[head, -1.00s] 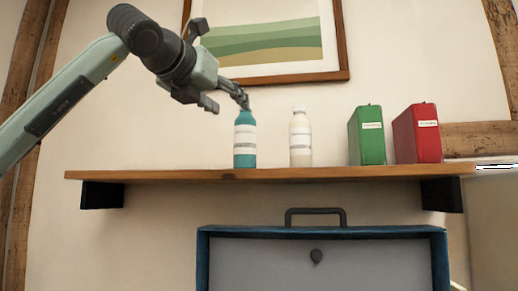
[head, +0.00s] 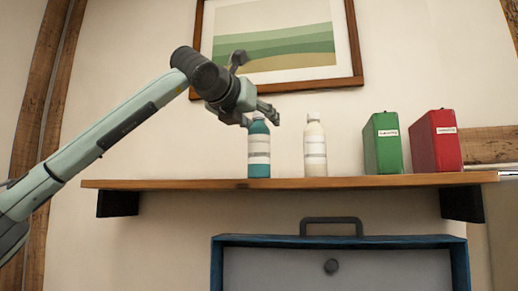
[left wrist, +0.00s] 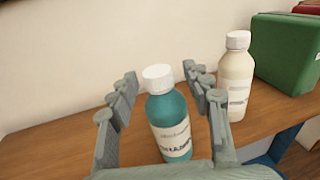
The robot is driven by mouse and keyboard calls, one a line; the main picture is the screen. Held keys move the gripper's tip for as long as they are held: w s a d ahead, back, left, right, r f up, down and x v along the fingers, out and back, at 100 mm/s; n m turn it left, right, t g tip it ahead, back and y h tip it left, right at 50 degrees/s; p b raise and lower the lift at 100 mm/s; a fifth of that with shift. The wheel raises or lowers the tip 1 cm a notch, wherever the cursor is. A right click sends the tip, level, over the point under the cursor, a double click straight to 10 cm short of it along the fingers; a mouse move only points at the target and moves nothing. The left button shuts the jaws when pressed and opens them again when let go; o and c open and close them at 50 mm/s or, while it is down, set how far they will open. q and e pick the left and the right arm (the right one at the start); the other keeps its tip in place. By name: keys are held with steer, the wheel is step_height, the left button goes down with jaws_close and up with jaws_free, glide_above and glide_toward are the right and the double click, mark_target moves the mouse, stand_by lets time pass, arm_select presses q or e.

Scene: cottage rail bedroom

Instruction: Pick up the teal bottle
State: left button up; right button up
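The teal bottle (head: 259,150) stands upright on the wooden shelf (head: 215,184), with a white cap and a pale label. My left gripper (head: 262,112) is at the bottle's upper part in the head view. In the left wrist view the teal bottle (left wrist: 170,115) stands between the two spread fingers of the left gripper (left wrist: 160,108). Gaps show on both sides, wider on the left. The gripper is open. My right gripper is in neither view.
A cream bottle (head: 315,147) stands just right of the teal one, close to the right finger in the wrist view. Farther right are a green box (head: 383,145) and a red box (head: 436,142). A framed picture (head: 281,43) hangs behind. A blue-edged case (head: 340,240) is below the shelf.

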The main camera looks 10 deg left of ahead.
arm_select(q)
jaws_close()
steer(key=shift+r, duration=0.1)
stand_by(0.4)
